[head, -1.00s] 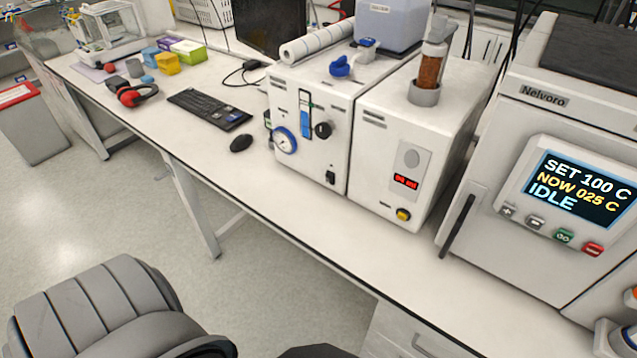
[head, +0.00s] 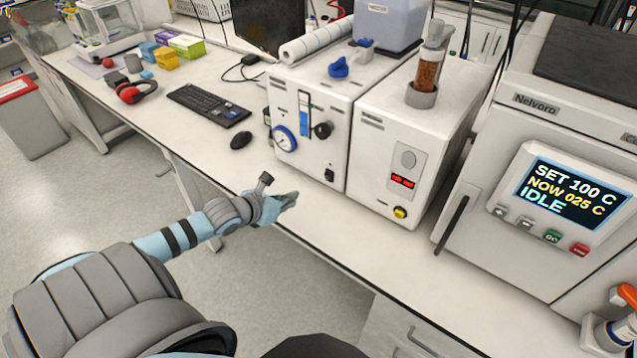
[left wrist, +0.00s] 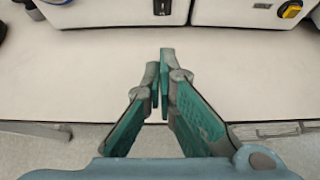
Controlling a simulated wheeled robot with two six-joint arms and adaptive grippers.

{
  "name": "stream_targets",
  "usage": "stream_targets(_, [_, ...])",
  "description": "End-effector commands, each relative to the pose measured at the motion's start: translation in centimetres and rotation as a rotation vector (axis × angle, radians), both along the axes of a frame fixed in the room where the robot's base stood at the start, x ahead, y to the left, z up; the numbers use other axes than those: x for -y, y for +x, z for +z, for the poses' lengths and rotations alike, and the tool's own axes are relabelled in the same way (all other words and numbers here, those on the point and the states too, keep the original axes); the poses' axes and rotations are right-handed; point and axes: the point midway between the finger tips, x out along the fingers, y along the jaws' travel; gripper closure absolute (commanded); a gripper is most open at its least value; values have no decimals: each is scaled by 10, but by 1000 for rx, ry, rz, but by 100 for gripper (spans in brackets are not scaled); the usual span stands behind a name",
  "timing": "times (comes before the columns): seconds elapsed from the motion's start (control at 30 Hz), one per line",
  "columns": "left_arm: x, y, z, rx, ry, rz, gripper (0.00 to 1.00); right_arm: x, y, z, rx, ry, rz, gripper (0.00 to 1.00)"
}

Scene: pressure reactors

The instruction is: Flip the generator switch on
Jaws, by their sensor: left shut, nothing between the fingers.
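Two white box units stand side by side on the bench. The left unit (head: 298,150) has a round gauge, a blue-marked tube, a black knob and a small black rocker switch (head: 329,175) low on its front. The right unit (head: 370,165) has a red display and a yellow switch or button (head: 400,212). I cannot tell from labels which is the generator. In the left wrist view the black switch (left wrist: 162,7) and yellow one (left wrist: 291,9) show at the top. My left gripper (head: 293,197) is shut and empty, in front of the left unit, apart from it. It also shows in the left wrist view (left wrist: 163,62).
A grey oven-like machine (head: 540,150) reading IDLE stands at the right. A mouse (head: 241,140), keyboard (head: 208,106) and red headphones (head: 136,92) lie to the left. The bench strip (head: 350,235) before the units is clear.

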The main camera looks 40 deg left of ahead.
Motion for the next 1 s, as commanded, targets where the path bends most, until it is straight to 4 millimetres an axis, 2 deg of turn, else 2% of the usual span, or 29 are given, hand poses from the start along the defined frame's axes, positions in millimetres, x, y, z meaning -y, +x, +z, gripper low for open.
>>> stream_targets(0.17, [0,4,-4,1,-1,3,100,0,0,-4,0,0,0,60])
stream_targets(0.27, [-1,14,-12,4,-3,4,100,0,0,-13,-1,0,0,60])
stream_targets(0.67, [-1,84,-59,4,-5,2,100,2,0,-54,-1,-2,1,60])
stream_targets(0.8, [-2,108,-51,4,-3,1,100,2,0,-54,-1,-3,1,60])
stream_targets(1.0, [-3,122,-47,1,-2,1,100,3,0,-54,-1,-4,2,60])
